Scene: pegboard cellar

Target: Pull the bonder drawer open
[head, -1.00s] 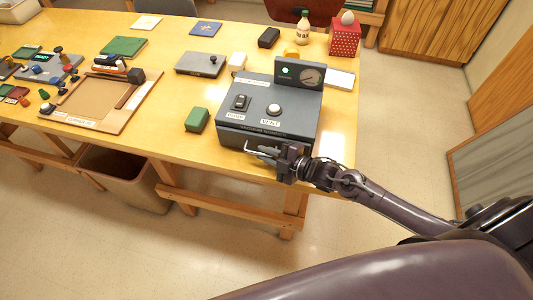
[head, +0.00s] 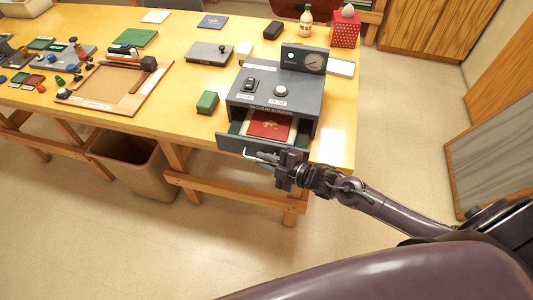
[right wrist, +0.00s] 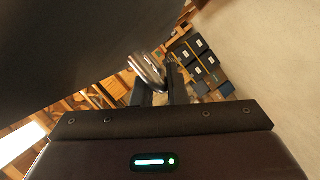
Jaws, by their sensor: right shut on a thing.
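The grey vacuum bonder (head: 300,88) stands at the right front of the wooden table, with a switch, a round button and a gauge panel on top. Its drawer (head: 232,146) is pulled out toward me at the front. A red board with a gold mark (head: 270,125) lies inside the drawer, on a pale sheet. My right gripper (head: 278,160) is shut on the drawer's metal handle (head: 258,157). In the right wrist view the shiny handle (right wrist: 149,70) sits at the fingers. My left gripper is not in view.
A green block (head: 207,102) sits left of the bonder. A wooden tray (head: 108,88), several small parts and a grey plate (head: 209,53) lie farther left. A bin (head: 130,160) stands below the table. The floor before the table is clear.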

